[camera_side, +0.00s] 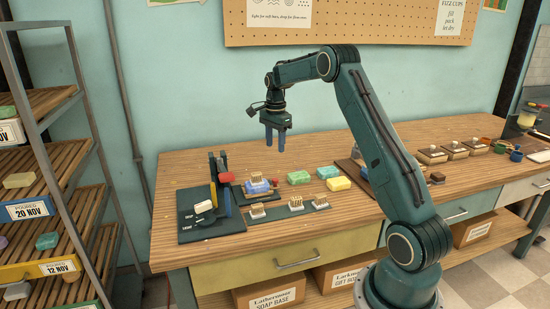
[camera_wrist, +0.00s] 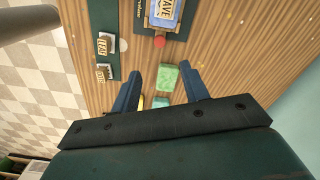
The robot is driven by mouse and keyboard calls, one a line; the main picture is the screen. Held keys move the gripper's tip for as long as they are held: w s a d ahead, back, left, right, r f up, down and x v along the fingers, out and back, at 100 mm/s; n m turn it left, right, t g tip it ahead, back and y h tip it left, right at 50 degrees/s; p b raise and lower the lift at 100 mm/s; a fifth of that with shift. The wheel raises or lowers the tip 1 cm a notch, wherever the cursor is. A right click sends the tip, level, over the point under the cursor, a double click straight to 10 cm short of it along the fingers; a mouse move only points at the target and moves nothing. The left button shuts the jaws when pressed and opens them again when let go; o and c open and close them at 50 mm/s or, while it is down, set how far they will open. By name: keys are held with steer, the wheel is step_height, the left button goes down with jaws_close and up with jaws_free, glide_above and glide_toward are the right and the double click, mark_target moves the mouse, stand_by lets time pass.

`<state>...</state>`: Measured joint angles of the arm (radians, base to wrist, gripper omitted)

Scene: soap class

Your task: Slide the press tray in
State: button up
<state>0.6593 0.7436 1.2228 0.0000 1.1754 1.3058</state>
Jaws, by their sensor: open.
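The press (camera_side: 222,190) stands on a dark base at the left of the bench, with a red ball and a blue part. Its tray (camera_side: 245,196) is out to the right of the press. A blue soap (camera_side: 257,187) lies on the tray with a wooden stamp marked WAVE (camera_wrist: 166,9) on top. A small red knob (camera_side: 276,182) is at the tray's right end, and it shows in the wrist view (camera_wrist: 159,42).
Green soaps (camera_side: 299,177) and a yellow soap (camera_side: 338,184) lie right of the tray. A dark rack with several stamps (camera_side: 296,204) lies in front. A white piece (camera_side: 204,207) sits on the left pad. A shelf (camera_side: 50,165) stands left.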

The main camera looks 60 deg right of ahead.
mark_target(275, 179)
step_height(275, 179, down, 13)
steer(key=shift+f, duration=0.15)
stand_by(0.5)
jaws_close()
